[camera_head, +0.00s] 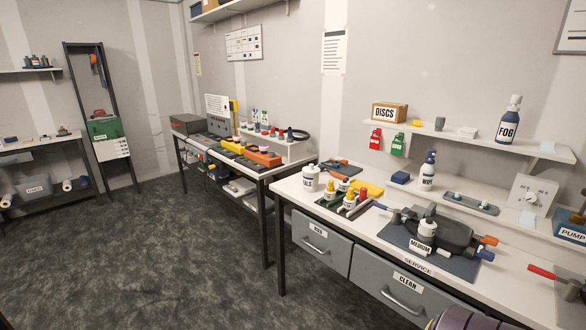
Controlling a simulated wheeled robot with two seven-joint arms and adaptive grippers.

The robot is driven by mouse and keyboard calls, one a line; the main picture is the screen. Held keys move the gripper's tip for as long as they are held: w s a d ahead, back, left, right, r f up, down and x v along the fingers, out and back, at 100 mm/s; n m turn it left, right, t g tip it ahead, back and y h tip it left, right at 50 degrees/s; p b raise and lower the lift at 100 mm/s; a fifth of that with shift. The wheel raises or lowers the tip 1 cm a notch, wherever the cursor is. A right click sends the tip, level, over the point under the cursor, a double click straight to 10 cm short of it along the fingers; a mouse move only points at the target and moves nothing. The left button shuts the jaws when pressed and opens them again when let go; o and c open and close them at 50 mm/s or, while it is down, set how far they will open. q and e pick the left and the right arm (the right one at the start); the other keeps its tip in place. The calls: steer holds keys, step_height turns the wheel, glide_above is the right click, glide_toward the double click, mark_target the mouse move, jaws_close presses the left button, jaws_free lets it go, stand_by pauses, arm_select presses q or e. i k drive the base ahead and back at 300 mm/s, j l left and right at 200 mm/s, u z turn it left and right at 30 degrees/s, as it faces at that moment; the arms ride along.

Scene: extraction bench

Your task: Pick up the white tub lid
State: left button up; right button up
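A small white tub (310,182) with dark lettering stands upright near the left front corner of the bench. Its white lid (312,168) appears to sit on top of it; the seam between them is too small to make out clearly. Neither of my grippers shows in the picture. Nothing hides the upper part of the tub.
A dark tray (340,206) of small yellow-and-red-capped bottles stands close right of the tub. Farther right are a dark mat (408,243) with a grey device, a blue-topped bottle (427,175) and a red-handled tool (543,272). Grey drawers (323,252) hang below; floor is clear left.

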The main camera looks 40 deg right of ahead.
mark_target(310, 170)
steer(key=i+u, duration=0.1)
steer(key=i, duration=1.1)
steer(key=i+l+u, duration=0.1)
steer(key=i, duration=1.05)
steer(key=i+l+u, duration=0.15)
steer(key=i+u, duration=0.25)
steer(key=i, duration=0.75)
steer(key=z, duration=2.15)
